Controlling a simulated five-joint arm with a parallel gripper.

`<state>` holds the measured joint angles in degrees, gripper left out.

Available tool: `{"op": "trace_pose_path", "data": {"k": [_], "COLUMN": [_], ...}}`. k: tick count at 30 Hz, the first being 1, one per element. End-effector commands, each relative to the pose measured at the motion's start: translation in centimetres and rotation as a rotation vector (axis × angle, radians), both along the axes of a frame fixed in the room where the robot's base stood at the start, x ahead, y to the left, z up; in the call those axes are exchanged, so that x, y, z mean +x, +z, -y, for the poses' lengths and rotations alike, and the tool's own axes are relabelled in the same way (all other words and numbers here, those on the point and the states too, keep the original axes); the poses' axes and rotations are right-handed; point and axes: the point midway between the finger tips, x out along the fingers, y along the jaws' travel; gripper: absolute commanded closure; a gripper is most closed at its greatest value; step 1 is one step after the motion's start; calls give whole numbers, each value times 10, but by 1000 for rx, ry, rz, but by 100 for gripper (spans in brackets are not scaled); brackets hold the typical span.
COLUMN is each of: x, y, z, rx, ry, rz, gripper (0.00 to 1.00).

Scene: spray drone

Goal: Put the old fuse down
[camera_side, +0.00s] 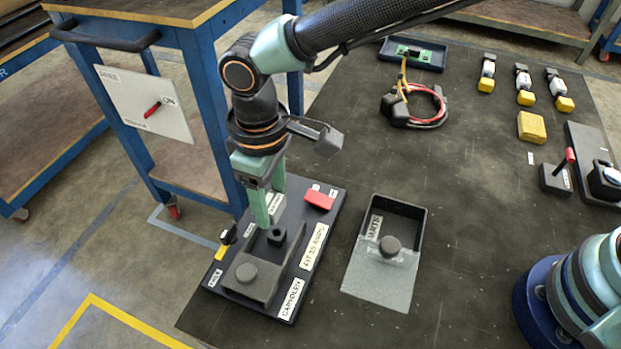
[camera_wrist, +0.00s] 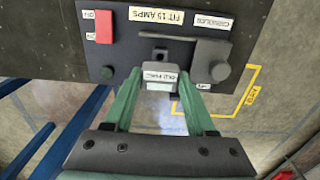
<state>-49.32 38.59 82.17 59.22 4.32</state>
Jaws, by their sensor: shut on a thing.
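My gripper (camera_side: 266,220) points down over the black fuse panel (camera_side: 318,262) in the side view. It is shut on the old fuse, a grey block with white labels. In the wrist view the fuse (camera_wrist: 159,71) sits between the green fingertips of my gripper (camera_wrist: 160,90). In the side view the fingers hide most of the fuse. A dark square socket (camera_side: 277,235) stands on the panel close to the fingertips. I cannot tell whether the fuse touches the panel.
The panel bears a red switch (camera_side: 319,198) and a grey cover with a round knob (camera_side: 247,272). A parts tray (camera_side: 421,222) with a knobbed clear cover stands to the right. Cables (camera_side: 415,105), yellow-ended fuses (camera_side: 525,97) and a yellow block (camera_side: 531,127) lie farther back. The mat's middle is clear.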

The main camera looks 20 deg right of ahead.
Motion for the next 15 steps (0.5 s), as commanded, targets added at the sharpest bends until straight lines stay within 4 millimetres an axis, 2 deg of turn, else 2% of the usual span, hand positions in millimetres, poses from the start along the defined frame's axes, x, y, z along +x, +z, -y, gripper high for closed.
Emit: {"op": "trace_pose_path", "data": {"k": [5,8,11,15], "x": [0,0,0,-5], "y": [1,9,25,55], "z": [1,7,20,48], "rx": [1,1,3,4], "ry": [0,-2,-2,-3], "rz": [1,1,3,4], "gripper": [100,100,100,100]}}
